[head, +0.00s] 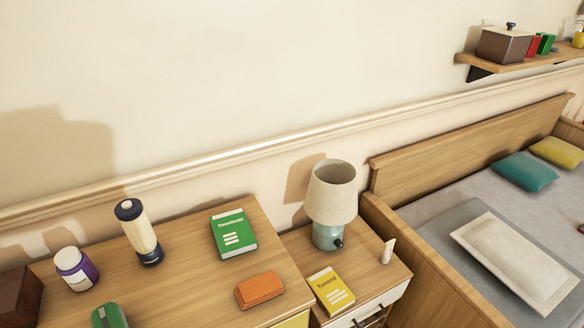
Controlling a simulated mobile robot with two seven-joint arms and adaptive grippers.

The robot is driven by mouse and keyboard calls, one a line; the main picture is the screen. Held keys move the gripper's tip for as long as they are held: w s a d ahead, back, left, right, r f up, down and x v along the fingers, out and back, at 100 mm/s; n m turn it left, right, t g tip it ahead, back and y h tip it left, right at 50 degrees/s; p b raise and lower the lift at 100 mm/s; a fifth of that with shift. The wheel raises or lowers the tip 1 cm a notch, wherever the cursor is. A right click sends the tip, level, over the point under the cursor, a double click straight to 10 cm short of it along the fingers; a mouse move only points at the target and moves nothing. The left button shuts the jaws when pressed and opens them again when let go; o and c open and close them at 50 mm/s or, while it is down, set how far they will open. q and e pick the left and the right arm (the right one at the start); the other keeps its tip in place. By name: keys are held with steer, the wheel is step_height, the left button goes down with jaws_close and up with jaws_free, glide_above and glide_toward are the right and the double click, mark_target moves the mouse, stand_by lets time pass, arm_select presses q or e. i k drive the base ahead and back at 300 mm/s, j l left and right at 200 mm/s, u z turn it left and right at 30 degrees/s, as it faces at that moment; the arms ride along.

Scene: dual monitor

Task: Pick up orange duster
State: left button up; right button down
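An orange block-shaped duster (259,290) lies flat on the wooden desk top, near its front right part. It is fully visible and nothing touches it. Neither of my grippers shows in the head view.
On the desk (185,272) stand a green book (233,233), a cream bottle with dark cap (139,233), a purple-white jar (75,269) and a green object (109,316). The nightstand (373,280) holds a lamp (331,195) and yellow book (330,290). A bed (455,185) is right.

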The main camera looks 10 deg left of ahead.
mark_target(251, 293)
steer(key=k+j+z, duration=0.7)
steer(key=z, duration=0.15)
steer(key=j, duration=0.15)
